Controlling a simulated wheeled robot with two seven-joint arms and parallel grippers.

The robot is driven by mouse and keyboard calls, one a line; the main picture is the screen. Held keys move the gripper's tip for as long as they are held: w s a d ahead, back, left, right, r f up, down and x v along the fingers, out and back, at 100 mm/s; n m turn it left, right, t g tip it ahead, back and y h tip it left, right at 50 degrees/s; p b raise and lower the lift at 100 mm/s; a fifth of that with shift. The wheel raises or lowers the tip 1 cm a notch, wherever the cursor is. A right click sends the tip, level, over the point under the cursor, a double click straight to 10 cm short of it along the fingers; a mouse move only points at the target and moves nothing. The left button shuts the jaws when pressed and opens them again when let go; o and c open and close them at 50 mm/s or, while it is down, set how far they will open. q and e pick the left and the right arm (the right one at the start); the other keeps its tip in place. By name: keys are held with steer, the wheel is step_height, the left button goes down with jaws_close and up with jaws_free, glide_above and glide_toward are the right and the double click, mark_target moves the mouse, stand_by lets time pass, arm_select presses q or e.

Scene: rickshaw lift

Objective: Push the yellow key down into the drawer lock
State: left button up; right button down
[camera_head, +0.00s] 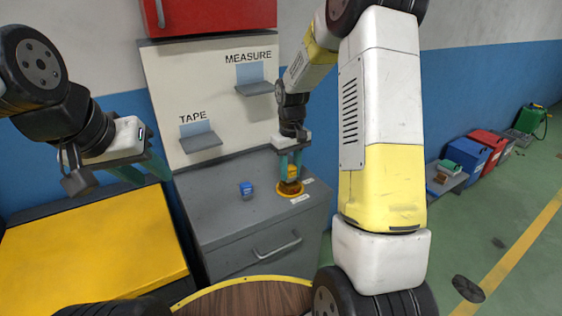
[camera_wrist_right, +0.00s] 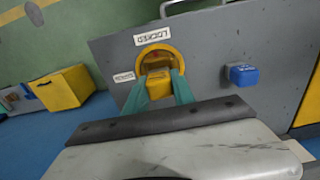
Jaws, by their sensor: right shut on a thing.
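The yellow key (camera_head: 292,172) is upright at the yellow ring lock (camera_head: 290,189) on top of the grey drawer cabinet (camera_head: 245,215). My right gripper (camera_head: 291,165) is shut on the key, directly above the lock. In the right wrist view the key (camera_wrist_right: 160,87) sits between the teal fingers of my right gripper (camera_wrist_right: 162,92), in front of the lock ring (camera_wrist_right: 158,55). How deep the key sits in the lock cannot be told. My left gripper (camera_head: 148,172) hangs empty above the yellow cabinet, its fingers apart.
A small blue block (camera_head: 246,188) sits on the grey top left of the lock. The drawer has a grey handle (camera_head: 278,246) in front. A board with TAPE and MEASURE shelves (camera_head: 200,142) stands behind. A yellow-topped cabinet (camera_head: 95,250) is at left.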

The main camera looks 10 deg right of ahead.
mark_target(292, 181)
steer(key=shift+f, duration=0.9)
stand_by(0.3)
steer(key=shift+s+f, duration=0.1)
steer(key=shift+f, duration=0.1)
steer(key=shift+s+f, duration=0.15)
steer(key=shift+f, duration=0.15)
steer(key=shift+s+d+f, duration=0.15)
steer(key=shift+d+f, duration=0.05)
steer(key=shift+f, duration=0.25)
stand_by(0.7)
steer(key=shift+r, duration=0.15)
steer(key=shift+w+r, duration=0.3)
steer(key=shift+r, duration=0.55)
steer(key=shift+a+r, duration=0.15)
steer(key=shift+r, duration=1.95)
